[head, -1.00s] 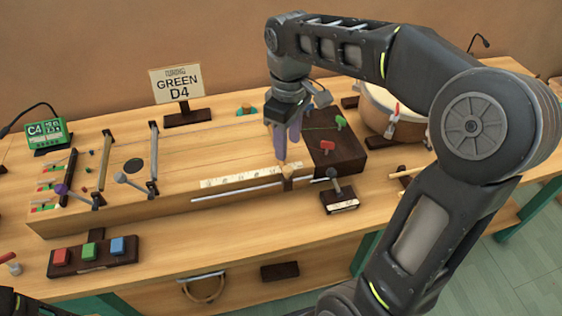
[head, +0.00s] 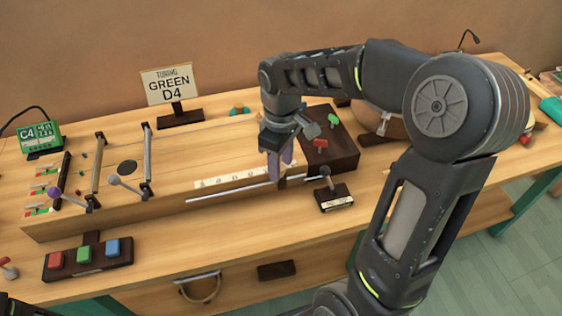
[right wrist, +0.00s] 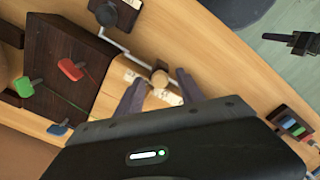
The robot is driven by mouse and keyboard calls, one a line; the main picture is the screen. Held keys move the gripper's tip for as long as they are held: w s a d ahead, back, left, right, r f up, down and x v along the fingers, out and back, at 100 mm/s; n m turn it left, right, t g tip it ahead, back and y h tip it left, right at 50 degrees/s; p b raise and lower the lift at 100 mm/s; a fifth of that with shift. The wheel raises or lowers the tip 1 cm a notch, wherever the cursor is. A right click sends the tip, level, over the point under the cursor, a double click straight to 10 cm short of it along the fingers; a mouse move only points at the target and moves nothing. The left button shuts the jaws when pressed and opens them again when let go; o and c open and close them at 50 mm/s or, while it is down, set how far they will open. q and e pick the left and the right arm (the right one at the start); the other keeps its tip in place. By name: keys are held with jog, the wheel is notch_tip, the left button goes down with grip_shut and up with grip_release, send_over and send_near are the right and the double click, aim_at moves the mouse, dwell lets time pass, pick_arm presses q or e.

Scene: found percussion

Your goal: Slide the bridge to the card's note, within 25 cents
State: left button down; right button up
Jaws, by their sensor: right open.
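The card (head: 167,85) stands at the back and reads "TUNING GREEN D4". The green tuner (head: 40,137) at the far left reads C4; its smaller text is unclear. The bridge's round tan knob (right wrist: 159,78) shows in the right wrist view, on the metal rail along the front of the long soundboard (head: 190,160). My right gripper (head: 281,163) is open, with its fingers down at the bridge. In the right wrist view the fingers (right wrist: 160,86) stand either side of the knob, with gaps visible. The fingers mostly hide the bridge in the head view. My left gripper is not visible.
A dark box (head: 345,148) with red and green levers stands right of the gripper. A small dark lever block (head: 335,200) sits in front of it. A panel of red, green and blue buttons (head: 84,257) is at front left. Mallets and posts stand on the soundboard's left.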

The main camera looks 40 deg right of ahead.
jog(key=shift+c, duration=0.6)
grip_shut()
dwell(0.8)
